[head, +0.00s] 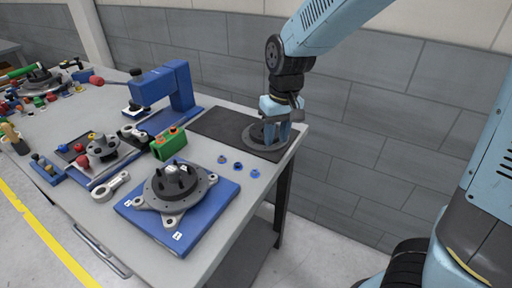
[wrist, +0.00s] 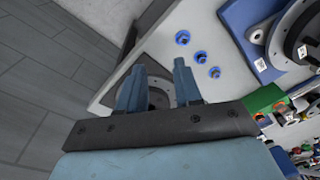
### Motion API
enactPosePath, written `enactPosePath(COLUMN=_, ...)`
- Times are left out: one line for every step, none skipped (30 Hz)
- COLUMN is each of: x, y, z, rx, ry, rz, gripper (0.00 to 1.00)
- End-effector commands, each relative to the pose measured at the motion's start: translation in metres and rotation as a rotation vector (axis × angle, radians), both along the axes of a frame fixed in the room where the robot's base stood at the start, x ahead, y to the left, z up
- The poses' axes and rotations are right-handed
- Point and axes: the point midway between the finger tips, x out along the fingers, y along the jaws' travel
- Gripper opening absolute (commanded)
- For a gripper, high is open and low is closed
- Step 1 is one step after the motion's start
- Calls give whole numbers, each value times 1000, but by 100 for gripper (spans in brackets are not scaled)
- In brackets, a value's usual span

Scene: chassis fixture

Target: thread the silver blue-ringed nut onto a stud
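Three small blue-ringed nuts lie in a row on the grey table: one (head: 222,160) on the left, one (head: 238,166) in the middle and one (head: 254,173) on the right. They also show in the wrist view (wrist: 200,57), right of my fingers. Their centres are too small to tell apart surely. A dark round hub with several upright studs (head: 174,182) sits on a blue plate (head: 137,216). My gripper (head: 275,138) points down at a dark disc (head: 252,139) on the black mat. In the wrist view its fingers (wrist: 160,66) are apart, with the disc between and beyond them; contact cannot be told.
A green block (head: 168,145) and a blue press-like stand (head: 180,88) are behind the hub. A grey link (head: 110,187) lies left of the blue plate. The black mat (head: 214,122) lies near the table's right edge. Bare table surrounds the nuts.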

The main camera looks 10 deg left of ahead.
Motion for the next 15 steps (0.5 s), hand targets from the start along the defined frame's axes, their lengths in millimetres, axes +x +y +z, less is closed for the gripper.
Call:
enactPosePath(x=-2, y=13, z=-10, rx=-20, ry=7, rz=24, gripper=34)
enactPosePath(x=-4, y=19, z=-14, rx=-29, ry=9, rz=36, gripper=34)
enactPosePath(x=-5, y=26, z=-20, rx=-41, ry=11, rz=50, gripper=34)
enactPosePath(x=-6, y=31, z=-24, rx=-48, ry=12, rz=58, gripper=34)
enactPosePath(x=-7, y=36, z=-27, rx=-55, ry=13, rz=67, gripper=34)
enactPosePath(x=-8, y=41, z=-31, rx=-62, ry=12, rz=77, gripper=34)
enactPosePath(x=-9, y=44, z=-34, rx=-68, ry=13, rz=83, gripper=34)
enactPosePath(x=-9, y=47, z=-36, rx=-71, ry=13, rz=87, gripper=34)
enactPosePath(x=-10, y=50, z=-38, rx=-77, ry=13, rz=93, gripper=34)
enactPosePath(x=-10, y=51, z=-39, rx=-79, ry=13, rz=95, gripper=34)
enactPosePath(x=-11, y=53, z=-41, rx=-82, ry=13, rz=97, gripper=34)
enactPosePath(x=-11, y=54, z=-42, rx=-83, ry=13, rz=99, gripper=34)
enactPosePath(x=-11, y=54, z=-43, rx=-84, ry=13, rz=100, gripper=34)
enactPosePath(x=-11, y=55, z=-45, rx=-84, ry=14, rz=100, gripper=34)
enactPosePath(x=-11, y=55, z=-47, rx=-84, ry=14, rz=100, gripper=34)
